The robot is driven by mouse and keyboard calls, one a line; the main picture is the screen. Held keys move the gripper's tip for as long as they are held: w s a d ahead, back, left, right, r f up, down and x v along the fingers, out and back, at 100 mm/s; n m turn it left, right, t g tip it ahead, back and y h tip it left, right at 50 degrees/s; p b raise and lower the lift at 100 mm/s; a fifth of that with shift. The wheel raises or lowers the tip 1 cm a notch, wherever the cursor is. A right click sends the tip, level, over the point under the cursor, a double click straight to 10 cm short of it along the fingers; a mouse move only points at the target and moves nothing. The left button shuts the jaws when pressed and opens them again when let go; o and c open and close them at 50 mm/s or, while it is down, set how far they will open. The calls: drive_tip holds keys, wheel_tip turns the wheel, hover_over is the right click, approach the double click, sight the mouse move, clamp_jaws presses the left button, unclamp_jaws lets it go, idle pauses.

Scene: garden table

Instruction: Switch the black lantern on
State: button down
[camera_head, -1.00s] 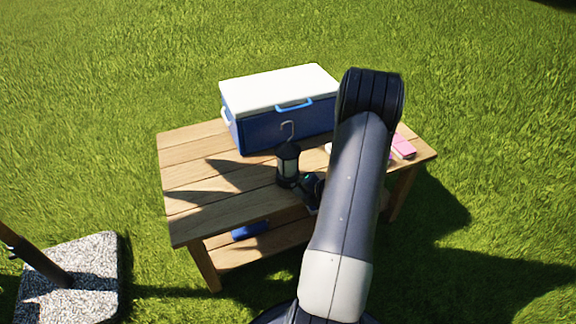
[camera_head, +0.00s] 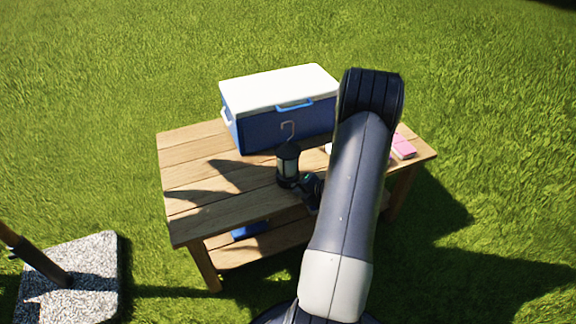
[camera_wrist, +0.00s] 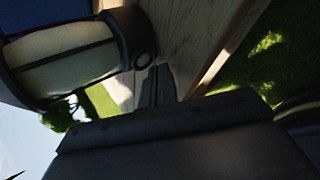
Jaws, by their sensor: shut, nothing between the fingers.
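The black lantern (camera_head: 288,163) stands upright on the wooden table (camera_head: 190,185), in front of the cooler, with its hook raised. In the wrist view the lantern (camera_wrist: 65,58) fills the upper left, with pale panels between dark bars. A round black button (camera_wrist: 143,60) shows on its dark base. My gripper (camera_head: 306,184) is low at the lantern's right side, partly hidden by my arm. In the wrist view my gripper (camera_wrist: 156,84) is shut and empty, its tips close to the button. I cannot tell whether they touch it. I cannot tell whether the lantern is lit.
A blue cooler (camera_head: 280,128) with a white lid stands behind the lantern. A pink item (camera_head: 403,147) lies at the table's right end, partly behind my arm. A blue object (camera_head: 250,230) is on the lower shelf. The table's left part is clear.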

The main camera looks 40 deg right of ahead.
drive_tip(key=shift+w, duration=0.1)
idle(0.3)
drive_tip(key=shift+w+d, duration=0.1)
drive_tip(key=shift+w, duration=0.25)
drive_tip(key=shift+w, duration=0.1)
idle(0.4)
drive_tip(key=shift+s, duration=0.55)
drive_tip(key=shift+s+a, duration=0.25)
drive_tip(key=shift+s, duration=0.75)
drive_tip(key=shift+s+a, duration=0.3)
drive_tip(key=shift+s, duration=0.65)
drive_tip(key=shift+s+a, duration=0.25)
drive_tip(key=shift+s, duration=0.75)
